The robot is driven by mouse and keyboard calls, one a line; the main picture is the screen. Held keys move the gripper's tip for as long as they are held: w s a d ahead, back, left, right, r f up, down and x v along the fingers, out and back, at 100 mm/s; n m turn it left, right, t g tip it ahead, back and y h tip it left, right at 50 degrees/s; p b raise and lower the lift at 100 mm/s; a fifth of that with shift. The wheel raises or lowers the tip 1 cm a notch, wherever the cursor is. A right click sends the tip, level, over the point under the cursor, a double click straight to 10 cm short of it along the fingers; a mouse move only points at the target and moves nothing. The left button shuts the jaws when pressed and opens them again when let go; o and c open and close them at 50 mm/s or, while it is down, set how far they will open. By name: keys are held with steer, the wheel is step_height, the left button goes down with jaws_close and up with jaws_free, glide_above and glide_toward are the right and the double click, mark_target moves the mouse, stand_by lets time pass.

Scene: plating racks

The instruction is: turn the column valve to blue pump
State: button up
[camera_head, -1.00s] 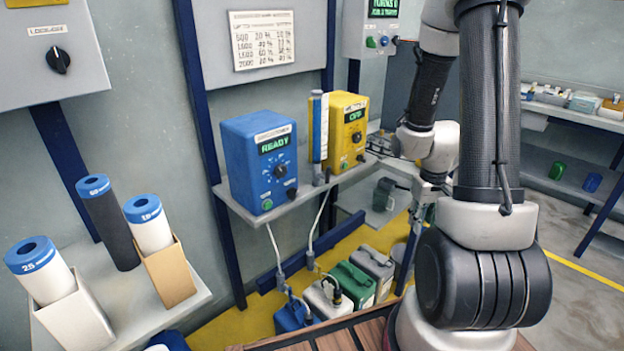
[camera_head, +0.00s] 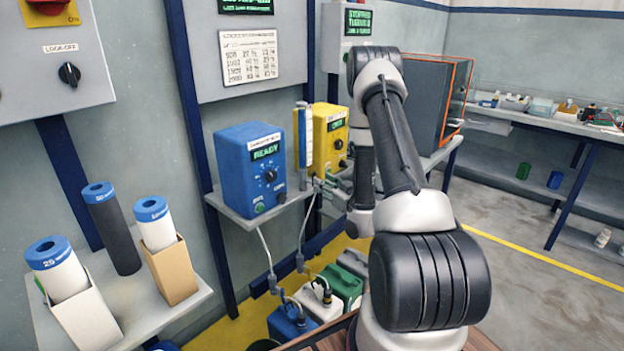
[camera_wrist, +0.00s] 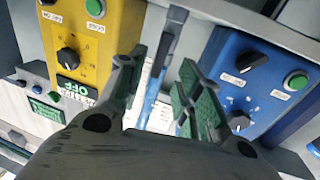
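The blue pump (camera_head: 252,170) shows READY and stands on a wall shelf. The yellow pump (camera_head: 328,148) stands to its right. The slim column (camera_head: 302,145) stands upright between them. In the wrist view, the picture is turned over: the yellow pump (camera_wrist: 85,45) is left, the blue pump (camera_wrist: 235,85) right. My gripper (camera_wrist: 163,68) is open, its green-padded fingers apart, with the column (camera_wrist: 155,85) seen in the gap between them. No contact is visible. The valve cannot be made out clearly; small parts near the column's foot are partly hidden by my arm.
The shelf (camera_head: 232,208) carries both pumps. Hoses run down to canisters, including a white one (camera_head: 318,300) and a green one (camera_head: 342,284). Capped cylinders stand on a left ledge (camera_head: 150,305). A dark cabinet (camera_head: 425,95) is behind my arm. Floor at right is open.

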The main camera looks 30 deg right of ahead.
steer(key=w, duration=0.6)
steer(key=shift+w+a, duration=0.15)
steer(key=shift+a, duration=0.25)
jaws_close()
